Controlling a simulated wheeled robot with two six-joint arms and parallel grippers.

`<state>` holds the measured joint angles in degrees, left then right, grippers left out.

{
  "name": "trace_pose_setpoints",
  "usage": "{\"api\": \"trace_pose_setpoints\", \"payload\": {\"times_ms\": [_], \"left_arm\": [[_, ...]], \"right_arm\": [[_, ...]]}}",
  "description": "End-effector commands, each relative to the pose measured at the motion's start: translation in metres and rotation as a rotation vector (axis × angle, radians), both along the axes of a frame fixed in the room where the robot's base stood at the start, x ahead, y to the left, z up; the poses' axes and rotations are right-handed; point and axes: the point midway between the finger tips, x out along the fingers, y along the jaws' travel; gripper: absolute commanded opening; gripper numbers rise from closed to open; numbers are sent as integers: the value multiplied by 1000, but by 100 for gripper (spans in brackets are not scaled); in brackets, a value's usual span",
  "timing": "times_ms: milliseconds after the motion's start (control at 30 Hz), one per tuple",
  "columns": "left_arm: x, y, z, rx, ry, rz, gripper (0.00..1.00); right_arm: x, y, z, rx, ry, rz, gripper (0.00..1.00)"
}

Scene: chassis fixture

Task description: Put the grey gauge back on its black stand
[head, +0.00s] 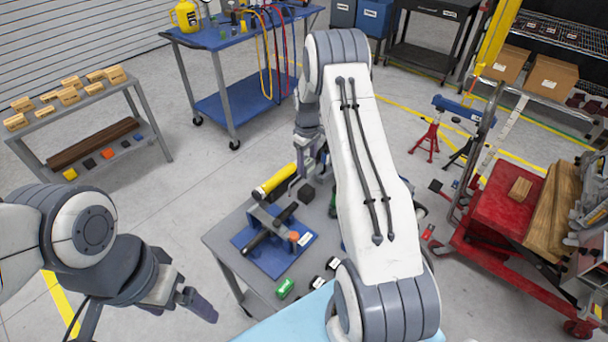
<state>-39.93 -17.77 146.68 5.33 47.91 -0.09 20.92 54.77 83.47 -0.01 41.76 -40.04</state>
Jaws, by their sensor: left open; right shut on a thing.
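My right gripper (307,172) hangs down over the back of the grey worktable, beside the yellow cylinder. It is shut on a small grey thing that looks like the grey gauge, but the gripper's own grey parts hide most of it. A small black block (307,194) sits just below the fingers and may be the black stand. I cannot tell whether the held thing touches it. My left gripper (184,305) is open and empty, off the table at the lower left.
My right arm hides the table's right part. A red cart (500,212) stands right.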

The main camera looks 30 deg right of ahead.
Motion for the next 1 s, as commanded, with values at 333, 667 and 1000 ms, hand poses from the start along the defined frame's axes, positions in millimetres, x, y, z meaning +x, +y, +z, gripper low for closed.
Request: {"api": "trace_pose_setpoints", "payload": {"times_ms": [333, 667, 1000], "left_arm": [[0, 0, -38, 0, 0, 1, 94], [0, 0, -49, 0, 0, 2, 94], [0, 0, -48, 0, 0, 1, 94]], "right_arm": [[1, 0, -37, -1, -3, 0, 0], [2, 1, -48, -1, -3, 1, 0], [1, 1, -48, -1, -3, 1, 0]]}}
